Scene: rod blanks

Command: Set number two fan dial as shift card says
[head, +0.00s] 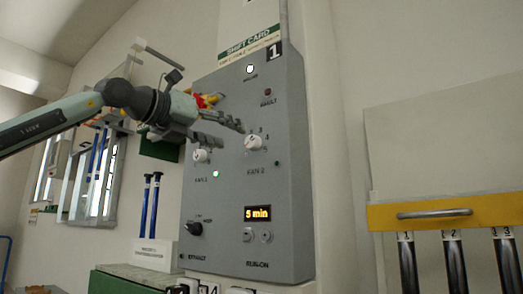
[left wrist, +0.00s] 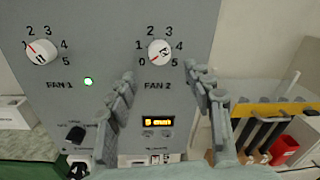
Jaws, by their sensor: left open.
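The fan 2 dial (head: 253,143) is a white round knob on the grey control panel (head: 225,225), with numbers around it. My left gripper (head: 232,134) is open and empty, in front of the panel just left of the dial. In the left wrist view its fingers (left wrist: 160,78) stand apart below the dial, not touching it. The shift card (head: 249,47) is above the panel; its small writing is unreadable.
The fan 1 dial (head: 201,155) is left of fan 2, with a lit green lamp (left wrist: 88,81) beside it. Lower down are a dark knob (head: 194,229) and a display (head: 257,213) reading 5 min. A yellow rack (head: 450,211) holds dark rods at the right.

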